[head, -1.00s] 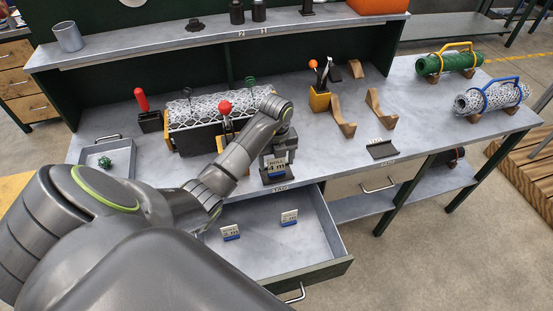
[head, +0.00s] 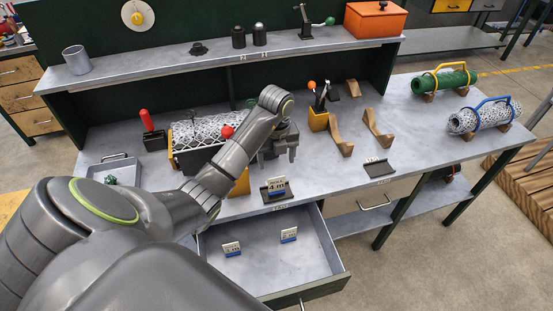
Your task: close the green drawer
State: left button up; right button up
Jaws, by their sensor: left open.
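The green drawer (head: 322,287) under the workbench is pulled out, with its dark green front towards me and its grey inside showing. Its handle is mostly cut off by the bottom edge of the view. Two small tags, one (head: 231,249) at the left and one (head: 289,235) at the right, stand inside. My left gripper (head: 279,160) is above the bench top, behind and above a "4 m" tag (head: 277,185) on a dark stand. It is open, with nothing seen between its fingers, and apart from the drawer. My right gripper is out of view.
A mesh roll (head: 200,130) in a dark holder lies left of my gripper, partly hidden by my arm. A yellow tool cup (head: 318,120) and wooden cradles (head: 375,127) stand to the right. A closed drawer handle (head: 374,205) is right of the open drawer.

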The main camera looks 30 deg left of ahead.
aim_at(309, 267)
jog(key=k, duration=1.5)
